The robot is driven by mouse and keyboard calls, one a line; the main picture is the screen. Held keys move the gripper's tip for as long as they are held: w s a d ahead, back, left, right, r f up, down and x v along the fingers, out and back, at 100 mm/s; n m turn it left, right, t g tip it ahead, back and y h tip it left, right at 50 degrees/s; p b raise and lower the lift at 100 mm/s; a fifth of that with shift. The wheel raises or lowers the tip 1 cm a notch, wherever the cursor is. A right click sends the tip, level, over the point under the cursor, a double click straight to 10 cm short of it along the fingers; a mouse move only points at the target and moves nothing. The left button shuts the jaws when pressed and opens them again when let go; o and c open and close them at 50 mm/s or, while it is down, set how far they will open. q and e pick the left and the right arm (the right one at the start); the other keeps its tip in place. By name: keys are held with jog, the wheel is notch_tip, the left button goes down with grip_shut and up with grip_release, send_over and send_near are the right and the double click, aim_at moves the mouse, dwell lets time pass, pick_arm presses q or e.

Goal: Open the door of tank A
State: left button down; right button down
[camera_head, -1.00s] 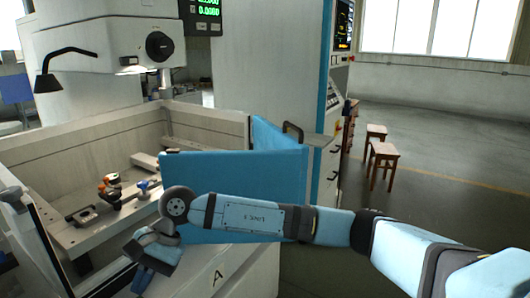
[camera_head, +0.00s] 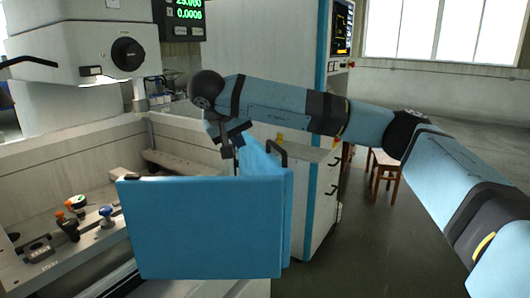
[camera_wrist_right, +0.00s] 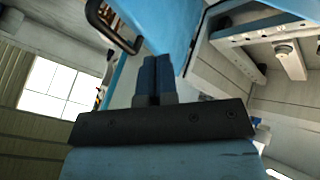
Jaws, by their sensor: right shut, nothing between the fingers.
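The door of the tank is a blue folded door (camera_head: 200,228) in the head view, its near panel facing me and a second panel running back behind it. A black bar handle (camera_head: 278,150) stands at the top of the back panel and also shows in the wrist view (camera_wrist_right: 118,30). The tank (camera_head: 75,155) is the pale open box at left. My right gripper (camera_head: 237,157) points down just left of the back panel, behind the near panel's top edge. In the wrist view its fingers (camera_wrist_right: 156,72) are together and empty, apart from the handle. My left gripper is out of view.
Inside the tank, several small clamps or knobs (camera_head: 75,215) sit on a pale bed. The machine head (camera_head: 80,50) hangs above it. A pale cabinet with blue edges (camera_head: 315,190) stands behind the door. A wooden stool (camera_head: 385,170) is at right, with open floor beyond.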

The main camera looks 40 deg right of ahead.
send_near(269, 166)
notch_tip(269, 166, down, 4)
jog(key=w+a, duration=0.1)
jog(key=w, duration=0.1)
jog(key=d, duration=0.2)
jog(key=s+d, duration=0.1)
jog(key=shift+d+f, duration=0.1)
jog(key=shift+d, duration=0.3)
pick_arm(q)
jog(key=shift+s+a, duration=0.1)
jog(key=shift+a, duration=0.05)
pick_arm(e)
jog(key=shift+w, duration=0.1)
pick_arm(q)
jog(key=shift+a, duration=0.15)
